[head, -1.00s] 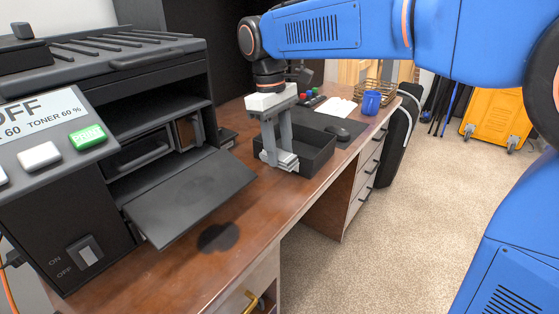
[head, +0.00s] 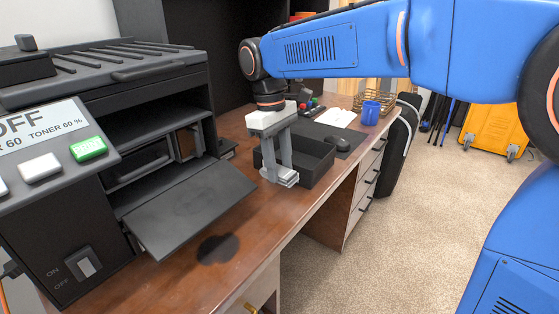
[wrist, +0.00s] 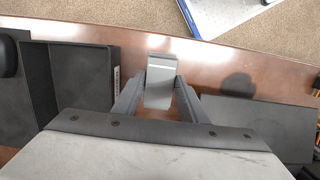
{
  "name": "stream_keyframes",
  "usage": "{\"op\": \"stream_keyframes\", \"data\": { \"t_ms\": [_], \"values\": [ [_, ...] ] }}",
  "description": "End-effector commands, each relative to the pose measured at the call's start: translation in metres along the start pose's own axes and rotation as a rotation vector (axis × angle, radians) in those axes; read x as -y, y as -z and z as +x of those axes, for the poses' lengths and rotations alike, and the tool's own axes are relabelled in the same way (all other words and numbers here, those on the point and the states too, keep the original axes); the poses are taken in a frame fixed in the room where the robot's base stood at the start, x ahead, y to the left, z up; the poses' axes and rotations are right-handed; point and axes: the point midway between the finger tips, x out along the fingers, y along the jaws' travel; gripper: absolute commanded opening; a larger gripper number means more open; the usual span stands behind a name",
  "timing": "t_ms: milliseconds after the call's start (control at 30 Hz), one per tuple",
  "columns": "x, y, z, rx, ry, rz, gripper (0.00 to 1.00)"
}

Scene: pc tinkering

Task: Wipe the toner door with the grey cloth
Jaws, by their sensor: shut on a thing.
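The toner door (head: 190,205) is the dark flat flap folded down open at the front of the black printer (head: 170,90). Part of it also shows at the right in the wrist view (wrist: 255,125). My gripper (head: 281,179) is shut on the grey cloth (wrist: 160,82), a small light grey piece between the fingertips. The cloth shows at the fingertips in the head view (head: 287,178). Gripper and cloth are over the desk, right of the door and apart from it, by the black tray's near left side. Whether the cloth touches the desk I cannot tell.
The black open tray (head: 318,168) stands close right of my gripper. Behind it are a mouse (head: 338,143), paper (head: 337,117) and a blue cup (head: 371,112). A dark round patch (head: 217,248) lies on the wooden desk (head: 262,215) below the door; the desk between is clear.

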Motion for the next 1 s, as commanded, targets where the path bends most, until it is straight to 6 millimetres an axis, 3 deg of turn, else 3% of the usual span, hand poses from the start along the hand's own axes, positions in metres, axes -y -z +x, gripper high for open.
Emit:
{"op": "stream_keyframes", "data": {
  "t_ms": [1000],
  "values": [
    [0.0, 0.007, 0.049, 0.001, 0.0, 0.0, 0.2]
  ]
}}
